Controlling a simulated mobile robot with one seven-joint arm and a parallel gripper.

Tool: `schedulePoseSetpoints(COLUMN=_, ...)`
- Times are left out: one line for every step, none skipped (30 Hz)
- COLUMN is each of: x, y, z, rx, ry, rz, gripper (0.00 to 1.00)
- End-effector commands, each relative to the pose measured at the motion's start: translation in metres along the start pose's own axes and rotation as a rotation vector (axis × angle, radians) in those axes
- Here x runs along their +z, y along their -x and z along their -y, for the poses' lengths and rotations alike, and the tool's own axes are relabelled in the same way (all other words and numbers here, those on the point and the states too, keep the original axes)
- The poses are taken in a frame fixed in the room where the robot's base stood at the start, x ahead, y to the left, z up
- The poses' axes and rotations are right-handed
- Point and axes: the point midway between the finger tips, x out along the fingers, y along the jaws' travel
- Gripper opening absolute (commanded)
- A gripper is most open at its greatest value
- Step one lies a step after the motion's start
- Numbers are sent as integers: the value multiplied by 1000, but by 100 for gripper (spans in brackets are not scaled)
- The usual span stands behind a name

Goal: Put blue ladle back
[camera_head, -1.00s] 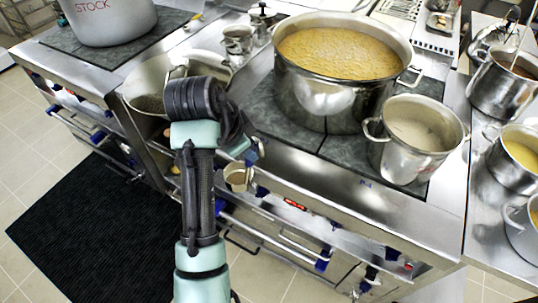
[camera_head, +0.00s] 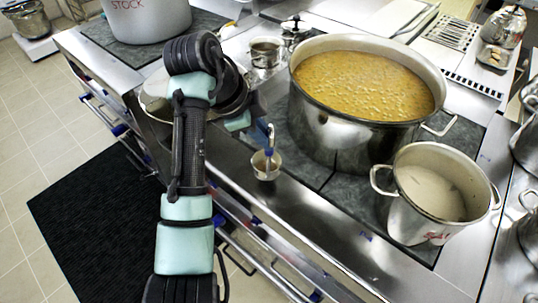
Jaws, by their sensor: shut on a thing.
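The blue ladle hangs upright below my gripper, with a blue-marked handle (camera_head: 269,142) and a small metal bowl (camera_head: 266,168). My gripper (camera_head: 262,127) is shut on the upper handle; its fingers are small and partly hidden behind my arm. The ladle shows in front of the stove's front edge, left of the big soup pot. I cannot tell whether the bowl touches the edge.
A big pot of yellow soup (camera_head: 312,112) and a smaller pot of pale liquid (camera_head: 408,212) stand on the stove. A wide pan (camera_head: 158,104) is partly behind my arm. A rail with blue parts (camera_head: 122,130) runs along the front. A black mat (camera_head: 85,225) lies on the floor.

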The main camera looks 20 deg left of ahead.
Motion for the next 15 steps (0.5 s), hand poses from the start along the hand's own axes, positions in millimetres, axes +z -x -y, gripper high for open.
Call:
schedulePoseSetpoints(x=2, y=-5, z=-2, rx=0, ry=0, rz=0, gripper=0)
schedulePoseSetpoints(x=4, y=-8, z=-2, rx=0, ry=1, rz=0, gripper=0)
schedulePoseSetpoints(x=5, y=-11, z=-2, rx=-2, ry=1, rz=0, gripper=0)
schedulePoseSetpoints(x=6, y=-13, z=-3, rx=-2, ry=1, rz=0, gripper=0)
schedulePoseSetpoints(x=6, y=-14, z=-3, rx=-2, ry=0, rz=0, gripper=0)
schedulePoseSetpoints(x=8, y=-17, z=-4, rx=-2, ry=0, rz=0, gripper=0)
schedulePoseSetpoints(x=9, y=-19, z=-4, rx=-2, ry=0, rz=0, gripper=0)
schedulePoseSetpoints(x=10, y=-22, z=-5, rx=-2, ry=0, rz=0, gripper=0)
schedulePoseSetpoints(x=12, y=-27, z=-7, rx=0, ry=1, rz=0, gripper=0)
schedulePoseSetpoints(x=13, y=-31, z=-8, rx=0, ry=1, rz=0, gripper=0)
schedulePoseSetpoints(x=15, y=-35, z=-9, rx=0, ry=1, rz=0, gripper=0)
schedulePoseSetpoints(x=17, y=-40, z=-11, rx=1, ry=1, rz=0, gripper=0)
schedulePoseSetpoints(x=19, y=-44, z=-11, rx=0, ry=0, rz=0, gripper=0)
schedulePoseSetpoints(x=20, y=-46, z=-12, rx=-1, ry=-1, rz=0, gripper=0)
schedulePoseSetpoints(x=20, y=-48, z=-12, rx=-2, ry=-1, rz=0, gripper=0)
